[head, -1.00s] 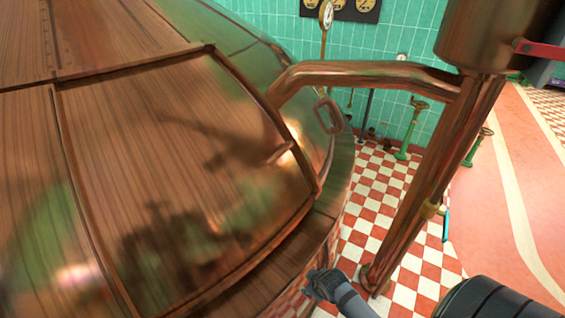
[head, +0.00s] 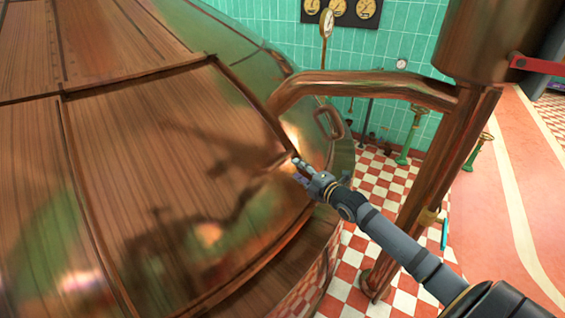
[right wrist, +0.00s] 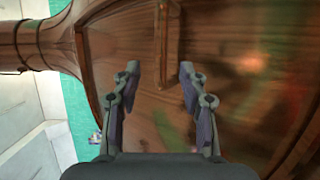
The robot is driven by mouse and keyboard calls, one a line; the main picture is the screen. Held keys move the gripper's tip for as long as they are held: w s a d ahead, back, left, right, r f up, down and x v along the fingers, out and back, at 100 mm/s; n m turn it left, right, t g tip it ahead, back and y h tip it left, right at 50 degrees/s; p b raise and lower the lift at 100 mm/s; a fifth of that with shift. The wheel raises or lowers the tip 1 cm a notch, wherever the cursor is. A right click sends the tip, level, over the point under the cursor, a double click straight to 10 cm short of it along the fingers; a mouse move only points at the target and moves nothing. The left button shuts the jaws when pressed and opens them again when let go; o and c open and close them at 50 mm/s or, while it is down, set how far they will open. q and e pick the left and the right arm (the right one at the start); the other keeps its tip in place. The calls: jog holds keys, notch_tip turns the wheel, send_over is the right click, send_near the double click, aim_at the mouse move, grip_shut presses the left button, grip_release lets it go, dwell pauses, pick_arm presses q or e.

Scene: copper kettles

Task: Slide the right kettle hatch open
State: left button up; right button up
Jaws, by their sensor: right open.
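The kettle hatch (head: 170,150) is a large, shiny copper panel on the sloping kettle (head: 30,180), with raised edges. It also fills much of the right wrist view (right wrist: 235,75). Its handle (head: 276,163) is a small copper bar near the panel's right edge, partly hidden by my gripper. In the right wrist view the handle (right wrist: 160,45) runs up from between the fingertips. My right gripper (head: 299,168) is open at the handle; I cannot tell whether it touches. Its two fingers (right wrist: 162,78) stand apart in the right wrist view. My left gripper is not in view.
A thick copper pipe (head: 365,84) arches from the kettle to an upright copper column (head: 437,175) right of the hatch. Another handle (head: 328,122) sits on the kettle's far side. Green valves (head: 410,132) stand behind. The checkered floor (head: 345,275) is open beside the kettle.

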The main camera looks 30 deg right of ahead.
aim_at(285, 161)
jog(key=w+b, duration=0.2)
jog(key=w, duration=0.1)
jog(key=w+a+f+b, duration=0.1)
jog(key=w+b, duration=0.5)
jog(key=shift+a+f, duration=0.15)
jog(key=shift+f, duration=0.15)
jog(key=shift+w, duration=0.35)
grip_shut()
